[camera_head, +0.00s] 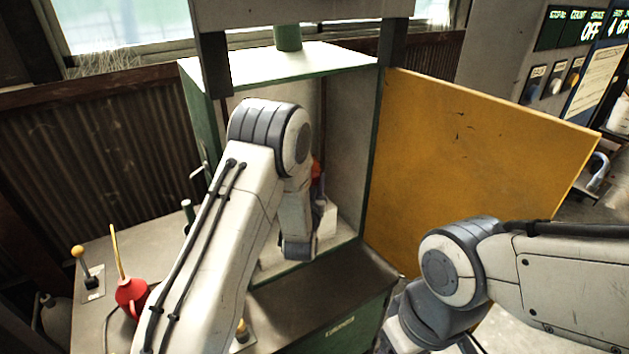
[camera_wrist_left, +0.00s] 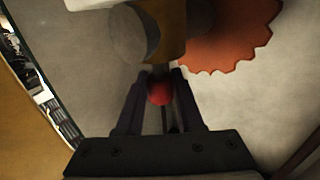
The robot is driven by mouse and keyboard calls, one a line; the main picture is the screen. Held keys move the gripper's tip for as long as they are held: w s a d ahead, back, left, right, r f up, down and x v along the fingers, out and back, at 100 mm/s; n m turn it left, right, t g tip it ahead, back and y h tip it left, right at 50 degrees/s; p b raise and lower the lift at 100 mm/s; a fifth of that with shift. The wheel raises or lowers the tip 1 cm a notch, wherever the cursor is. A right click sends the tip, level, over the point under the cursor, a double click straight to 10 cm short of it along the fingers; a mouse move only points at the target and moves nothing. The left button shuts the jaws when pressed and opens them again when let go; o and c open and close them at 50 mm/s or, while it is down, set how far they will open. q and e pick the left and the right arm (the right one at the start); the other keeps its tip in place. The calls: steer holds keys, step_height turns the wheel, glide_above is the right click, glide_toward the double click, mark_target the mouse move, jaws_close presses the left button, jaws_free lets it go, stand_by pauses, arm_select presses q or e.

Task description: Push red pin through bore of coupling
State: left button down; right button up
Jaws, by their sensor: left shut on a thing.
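My left gripper (camera_wrist_left: 160,80) is shut on the red pin (camera_wrist_left: 160,93) inside the open cabinet. The pin's rounded red end shows between the two dark fingers in the left wrist view. Just beyond the fingertips is a brownish-yellow part (camera_wrist_left: 168,25) beside a round grey part (camera_wrist_left: 127,36); it may be the coupling, but I cannot see its bore. A thin grey piece joins or overlaps it at the fingertips; how far the pin sits in it is hidden. In the head view my left arm covers the pin and the fingertips. My right gripper is out of view.
An orange-red toothed disc (camera_wrist_left: 228,35) is close to the right of the fingertips. The green cabinet (camera_head: 205,125) surrounds my left wrist. Its yellow door (camera_head: 465,145) is swung open to the right. A red bulb (camera_head: 131,294) and a yellow-knobbed lever (camera_head: 78,252) stand on the left bench.

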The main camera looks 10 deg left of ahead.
arm_select(q)
steer(key=shift+f+b, duration=0.95)
steer(key=shift+f, duration=0.05)
steer(key=c, duration=0.8)
jaws_free()
steer(key=o, duration=0.6)
steer(key=shift+s+d+b, duration=0.2)
steer(key=shift+s+b, duration=0.25)
steer(key=shift+s, duration=1.3)
steer(key=shift+s+d+b, duration=0.15)
steer(key=shift+s+b, duration=0.25)
steer(key=shift+s, duration=1.3)
steer(key=shift+s+d+b, duration=0.2)
steer(key=shift+s+b, duration=0.25)
steer(key=shift+s, duration=1.3)
